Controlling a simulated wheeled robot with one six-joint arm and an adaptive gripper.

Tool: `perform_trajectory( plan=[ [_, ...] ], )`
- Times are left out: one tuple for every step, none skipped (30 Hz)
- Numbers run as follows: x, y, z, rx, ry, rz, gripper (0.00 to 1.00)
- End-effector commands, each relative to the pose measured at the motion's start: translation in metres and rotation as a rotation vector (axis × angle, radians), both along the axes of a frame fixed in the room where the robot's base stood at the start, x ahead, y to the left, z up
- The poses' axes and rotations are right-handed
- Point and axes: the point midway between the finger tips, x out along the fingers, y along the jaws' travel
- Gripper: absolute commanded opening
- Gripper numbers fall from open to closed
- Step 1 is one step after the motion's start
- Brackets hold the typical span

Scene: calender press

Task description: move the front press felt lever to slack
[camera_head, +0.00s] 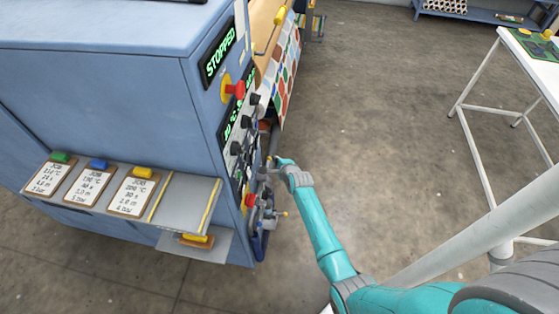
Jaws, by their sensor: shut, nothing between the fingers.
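The blue press cabinet (110,90) fills the left side, its control side seen at a steep angle. Small fittings crowd the lower part of that side, among them a thin lever with a yellow tip (284,213). I cannot tell which fitting is the front press felt lever, nor its setting. My teal arm reaches to this area from the lower right. My gripper (266,203) is small and dark against the panel, close beside these fittings. It looks shut and empty; whether it touches a lever is not clear. My wrist hides part of the panel.
A display (217,53) reads STOPPED above a red button (235,89). Several black knobs run down the panel. A shelf (185,200) with recipe clipboards juts from the cabinet. Patterned cloth (285,65) hangs behind. A white-framed table (500,60) stands right; the floor between is clear.

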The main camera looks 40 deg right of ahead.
Motion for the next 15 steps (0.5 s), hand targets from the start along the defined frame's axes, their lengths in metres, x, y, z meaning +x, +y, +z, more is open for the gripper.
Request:
perform_trajectory(
  plan=[
    [0.0000,0.0002,0.0000,0.000,0.000,0.000,0.00],
    [0.0000,0.0002,0.0000,0.000,0.000,0.000,0.00],
    [-0.0001,0.0002,0.0000,0.000,0.000,0.000,0.00],
    [0.0000,0.0001,0.0001,0.000,0.000,0.000,0.00],
    [-0.0001,0.0002,0.0000,0.000,0.000,0.000,0.00],
    [0.0000,0.0001,0.0001,0.000,0.000,0.000,0.00],
    [0.0000,0.0001,0.0001,0.000,0.000,0.000,0.00],
    [-0.0001,0.0002,0.0000,0.000,0.000,0.000,0.00],
    [-0.0001,0.0001,0.0001,-0.001,-0.001,0.000,0.00],
    [-0.0002,0.0002,0.0002,-0.003,-0.002,0.000,0.00],
    [-0.0002,0.0003,0.0003,-0.005,-0.003,0.000,0.00],
    [-0.0004,0.0004,0.0006,-0.009,-0.007,0.000,0.00],
    [-0.0004,0.0005,0.0010,-0.013,-0.011,0.000,0.00],
    [-0.0006,0.0007,0.0011,-0.019,-0.015,0.000,0.00],
    [-0.0009,0.0010,0.0018,-0.028,-0.021,0.000,0.00]
  ],
)
